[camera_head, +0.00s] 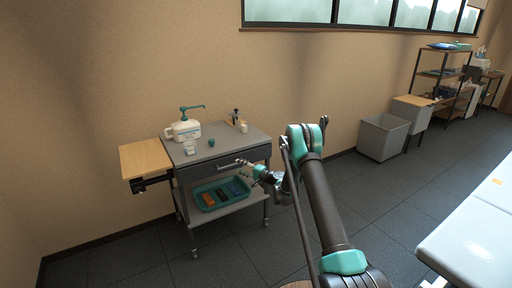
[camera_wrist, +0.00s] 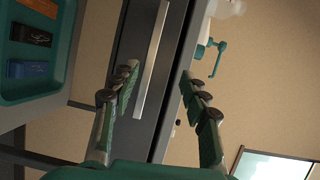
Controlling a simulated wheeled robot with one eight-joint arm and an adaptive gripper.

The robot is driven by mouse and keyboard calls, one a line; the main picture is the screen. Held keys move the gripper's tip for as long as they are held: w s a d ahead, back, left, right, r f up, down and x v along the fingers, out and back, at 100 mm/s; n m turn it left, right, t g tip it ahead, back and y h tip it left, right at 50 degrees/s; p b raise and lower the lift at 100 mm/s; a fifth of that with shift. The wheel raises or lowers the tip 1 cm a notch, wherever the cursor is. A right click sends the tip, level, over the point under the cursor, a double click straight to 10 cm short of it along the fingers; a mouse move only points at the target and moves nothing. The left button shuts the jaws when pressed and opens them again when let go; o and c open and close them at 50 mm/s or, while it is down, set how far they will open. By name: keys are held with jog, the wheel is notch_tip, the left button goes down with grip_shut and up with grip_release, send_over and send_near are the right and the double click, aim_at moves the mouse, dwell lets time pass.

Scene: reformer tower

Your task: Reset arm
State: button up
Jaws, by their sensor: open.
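My arm reaches from the lower right of the head view toward a grey wheeled cart. My gripper (camera_head: 262,174) is in front of the cart's drawer side, near the drawer handle (camera_head: 230,165). In the wrist view my gripper (camera_wrist: 160,92) has its two fingers spread apart with nothing between them. Behind the fingers, the dark drawer front and its long pale handle (camera_wrist: 152,60) run up the picture. The drawer looks closed. I cannot tell whether a finger touches the cart.
The cart top (camera_head: 226,137) holds a white pump bottle (camera_head: 187,130) and small containers. A teal tray (camera_head: 221,193) with several flat packs lies on the lower shelf. A wooden side shelf (camera_head: 145,157) juts left. A grey bin (camera_head: 382,137) stands by the wall; a white table (camera_head: 475,235) is at right.

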jog(key=s+d+r+n+g+h, duration=0.25)
jog(key=s+d+r, duration=0.35)
jog(key=s, duration=0.4)
jog(key=s+d+r+n+g+h, duration=0.1)
jog(key=s+d+r+n+h, duration=0.15)
jog(key=s+r, duration=0.65)
jog(key=s+d+f+h, duration=0.1)
jog(key=s+d+h, duration=0.2)
jog(key=s, duration=0.9)
jog(key=s+d+f+n+g+h, duration=0.1)
jog(key=s+d+f+h, duration=0.1)
jog(key=s+d, duration=0.8)
jog(key=s+d+f+g+h, duration=0.1)
jog(key=s+d+h, duration=0.3)
jog(key=s, duration=1)
jog(key=d, duration=0.3)
jog(key=shift+s+f+n, duration=0.15)
jog(key=shift+n, duration=0.15)
